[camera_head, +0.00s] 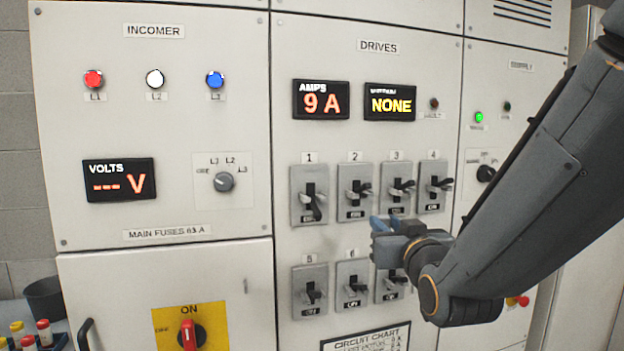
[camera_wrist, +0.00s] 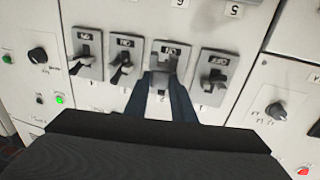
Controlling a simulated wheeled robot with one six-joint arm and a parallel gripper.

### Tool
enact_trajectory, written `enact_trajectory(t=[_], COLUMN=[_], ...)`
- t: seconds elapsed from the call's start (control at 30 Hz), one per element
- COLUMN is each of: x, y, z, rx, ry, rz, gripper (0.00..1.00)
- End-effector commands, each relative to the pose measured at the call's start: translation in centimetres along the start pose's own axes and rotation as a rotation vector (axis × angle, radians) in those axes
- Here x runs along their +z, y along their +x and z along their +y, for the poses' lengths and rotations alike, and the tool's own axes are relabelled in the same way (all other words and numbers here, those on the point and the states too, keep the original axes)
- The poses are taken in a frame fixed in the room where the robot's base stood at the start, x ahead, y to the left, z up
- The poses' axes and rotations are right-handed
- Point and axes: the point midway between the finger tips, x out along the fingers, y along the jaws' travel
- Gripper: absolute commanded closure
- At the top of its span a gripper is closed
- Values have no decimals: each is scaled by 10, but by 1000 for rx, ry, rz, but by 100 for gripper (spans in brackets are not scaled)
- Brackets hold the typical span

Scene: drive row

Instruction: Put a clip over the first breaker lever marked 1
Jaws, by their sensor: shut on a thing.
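The breaker marked 1 (camera_head: 309,195) is at the left end of the upper row under DRIVES. Its lever (camera_head: 316,206) points down, and no clip shows on it. In the wrist view, which is upside down, this breaker (camera_wrist: 218,72) is rightmost and its plate reads OFF. My gripper (camera_head: 378,228) is below and in front of breakers 2 and 3 in the head view. In the wrist view my gripper (camera_wrist: 164,84) overlaps breaker 2, its fingers slightly apart. Lever 2 (camera_head: 358,190) looks clear of the fingers.
Breakers 3 (camera_head: 397,187) and 4 (camera_head: 435,187) stand right of breaker 2. A lower row begins with breaker 5 (camera_head: 310,291). Displays (camera_head: 321,99) sit above. The flat panel around breaker 1 is clear. A yellow-plated main switch (camera_head: 190,328) is lower left.

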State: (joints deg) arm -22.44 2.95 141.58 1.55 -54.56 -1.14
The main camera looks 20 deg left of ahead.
Motion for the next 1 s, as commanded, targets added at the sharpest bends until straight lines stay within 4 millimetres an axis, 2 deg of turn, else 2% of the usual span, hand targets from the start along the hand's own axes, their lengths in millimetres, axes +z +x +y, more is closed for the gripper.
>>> enact_trajectory(t=[0.03,0.1,0.3,0.4,0.53,0.63,1.0], x=[-31,-60,-120,-137,-148,-149,-146], y=[-13,-28,-70,-85,-95,-94,-60], z=[-16,-35,-76,-88,-96,-99,-104], rx=[-26,-57,-133,-158,-176,-181,-181], ry=[1,1,4,4,4,4,4], rz=[9,10,7,4,2,2,3], gripper=[100,100,100,100,100,100,100])
